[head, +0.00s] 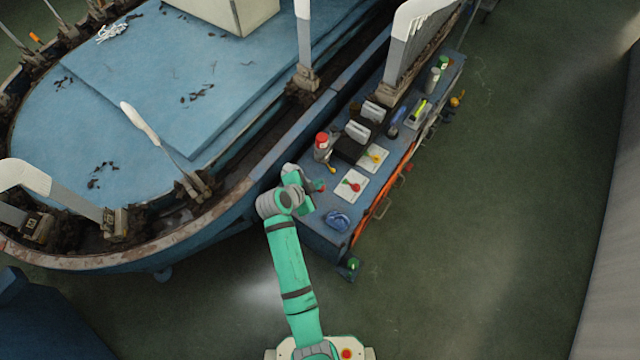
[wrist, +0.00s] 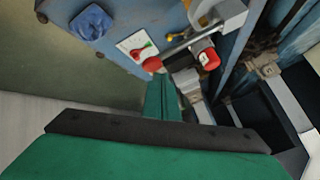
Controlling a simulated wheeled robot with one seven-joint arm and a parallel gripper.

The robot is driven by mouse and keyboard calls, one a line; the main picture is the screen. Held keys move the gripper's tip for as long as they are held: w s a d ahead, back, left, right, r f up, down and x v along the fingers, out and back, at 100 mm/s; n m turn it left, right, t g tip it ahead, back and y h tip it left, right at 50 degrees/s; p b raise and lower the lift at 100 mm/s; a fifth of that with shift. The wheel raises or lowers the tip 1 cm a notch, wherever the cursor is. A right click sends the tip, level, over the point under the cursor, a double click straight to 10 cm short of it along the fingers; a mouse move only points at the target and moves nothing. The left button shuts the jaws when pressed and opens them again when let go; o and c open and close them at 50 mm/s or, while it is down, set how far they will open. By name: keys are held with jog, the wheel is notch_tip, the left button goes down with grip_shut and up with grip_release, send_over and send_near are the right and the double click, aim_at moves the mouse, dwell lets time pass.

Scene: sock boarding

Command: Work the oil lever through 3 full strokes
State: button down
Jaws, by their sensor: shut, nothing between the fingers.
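The oil lever shows in the wrist view as a grey bar (wrist: 190,42) with a red knob (wrist: 152,64) at its end. A grey block (wrist: 232,14) is at its other end. In the head view the red knob (head: 320,186) is just right of my gripper (head: 308,190). My green gripper fingers (wrist: 160,88) are shut with nothing between them, and their tips are right at the knob. I cannot tell whether they touch it. A red-capped grey oiler (head: 322,148) stands behind; its red cap (wrist: 207,57) is right of the bar.
The blue bench (head: 320,232) carries a blue cloth (head: 338,220), a card with a red and green piece (head: 351,187), and a card with a yellow piece (head: 374,157). The blue boarding machine (head: 150,100) is left. Green floor (head: 480,240) is clear on the right.

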jog(key=shift+s+d+f, duration=0.15)
jog(key=shift+f, duration=1.3)
dwell(1.3)
jog(key=shift+f, duration=0.15)
dwell(0.4)
jog(key=shift+a, duration=0.2)
jog(key=shift+d, duration=0.35)
jog(key=shift+a+r, duration=0.2)
jog(key=shift+r, duration=0.45)
jog(key=shift+a+r, duration=0.15)
jog(key=shift+r, duration=0.5)
jog(key=shift+a+r, duration=0.1)
jog(key=shift+r, duration=1.35)
jog(key=shift+w, duration=0.2)
jog(key=shift+w+a+r, duration=0.1)
jog(key=shift+a+r, duration=0.05)
jog(key=shift+r, duration=1.1)
jog(key=shift+w+a+r, duration=0.1)
jog(key=shift+r, duration=1.15)
